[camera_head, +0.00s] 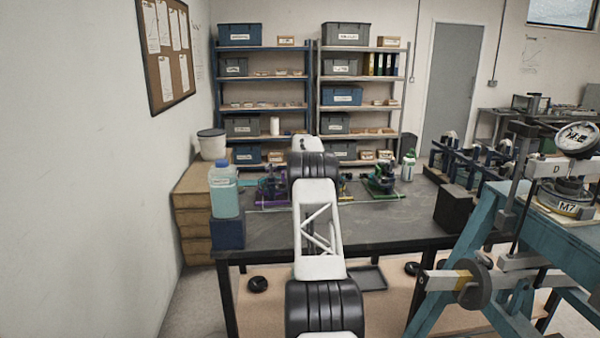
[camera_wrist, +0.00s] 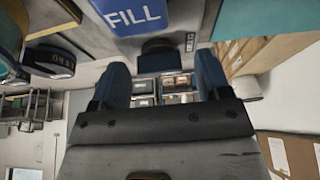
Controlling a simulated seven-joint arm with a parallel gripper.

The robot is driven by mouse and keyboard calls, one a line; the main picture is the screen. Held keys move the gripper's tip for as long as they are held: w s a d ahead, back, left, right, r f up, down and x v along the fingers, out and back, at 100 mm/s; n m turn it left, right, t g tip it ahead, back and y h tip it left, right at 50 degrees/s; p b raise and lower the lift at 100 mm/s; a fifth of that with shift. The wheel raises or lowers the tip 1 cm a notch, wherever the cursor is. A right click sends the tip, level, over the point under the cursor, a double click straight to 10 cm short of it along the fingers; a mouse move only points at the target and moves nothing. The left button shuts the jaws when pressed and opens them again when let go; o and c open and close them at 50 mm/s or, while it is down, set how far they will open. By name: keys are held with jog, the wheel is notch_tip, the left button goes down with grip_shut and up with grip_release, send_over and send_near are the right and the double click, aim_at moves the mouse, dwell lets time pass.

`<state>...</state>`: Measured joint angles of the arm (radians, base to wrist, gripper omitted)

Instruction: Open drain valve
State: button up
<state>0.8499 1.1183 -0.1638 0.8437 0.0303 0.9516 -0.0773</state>
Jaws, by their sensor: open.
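In the wrist view my gripper (camera_wrist: 163,78) is open, its two blue fingers apart with nothing held between them. A blue plate (camera_wrist: 137,16) marked FILL is close beyond the fingers at the top. Just below it a dark knob-like part (camera_wrist: 161,46) shows, with a small grey tag (camera_wrist: 190,42) beside it that I cannot read surely. I see no label reading drain, so I cannot tell which part is the drain valve. In the head view my arm reaches away over the bench and hides my gripper.
A grey bench (camera_head: 375,223) carries a purple device (camera_head: 271,188), a green device (camera_head: 383,180) and a bottle of blue liquid (camera_head: 223,190) on a blue block. A black block (camera_head: 453,208) stands at its right. A teal stand (camera_head: 550,245) with a dial gauge (camera_head: 577,140) fills the right.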

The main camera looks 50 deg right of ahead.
jog(key=c, duration=0.9)
